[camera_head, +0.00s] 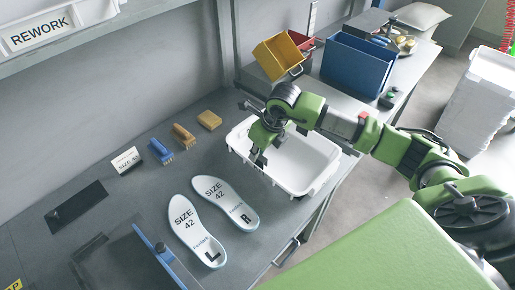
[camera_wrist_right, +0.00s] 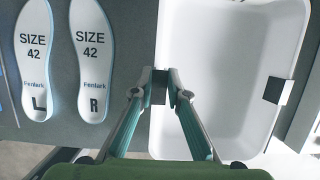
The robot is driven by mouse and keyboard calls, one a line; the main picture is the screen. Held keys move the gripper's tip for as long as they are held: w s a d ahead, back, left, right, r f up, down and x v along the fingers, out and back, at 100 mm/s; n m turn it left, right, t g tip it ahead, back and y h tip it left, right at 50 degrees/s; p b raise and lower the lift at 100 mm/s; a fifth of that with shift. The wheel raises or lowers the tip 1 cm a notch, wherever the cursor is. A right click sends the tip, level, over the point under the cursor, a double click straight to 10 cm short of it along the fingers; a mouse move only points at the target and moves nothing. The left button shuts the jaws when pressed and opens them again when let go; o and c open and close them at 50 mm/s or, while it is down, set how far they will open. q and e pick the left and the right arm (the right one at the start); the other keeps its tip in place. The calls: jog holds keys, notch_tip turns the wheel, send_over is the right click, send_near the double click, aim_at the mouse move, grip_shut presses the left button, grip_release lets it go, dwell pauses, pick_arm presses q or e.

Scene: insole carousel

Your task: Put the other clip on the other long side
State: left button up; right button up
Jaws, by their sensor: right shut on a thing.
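The white tray (camera_head: 318,178) stands on the grey bench, and it fills the right of the wrist view (camera_wrist_right: 225,60). One black clip (camera_wrist_right: 273,90) sits on the tray's right long side in the wrist view. My right gripper (camera_head: 259,158) is over the tray's left long side. In the wrist view the gripper (camera_wrist_right: 160,85) is shut on the other clip (camera_wrist_right: 159,92), a small dark block at the left rim. Whether this clip is seated on the rim or just held at it, I cannot tell. My left gripper is not in view.
Two white size 42 insoles, left (camera_head: 193,225) and right (camera_head: 222,195), lie left of the tray. Brushes (camera_head: 184,137), a small sign (camera_head: 126,160) and a dark plate (camera_head: 76,205) lie further left. Yellow (camera_head: 278,57) and blue (camera_head: 352,68) bins stand behind.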

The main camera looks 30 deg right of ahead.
jog(key=shift+f+b, duration=0.75)
jog(key=shift+b, duration=0.05)
jog(key=o, duration=0.8)
jog(key=shift+r, duration=0.1)
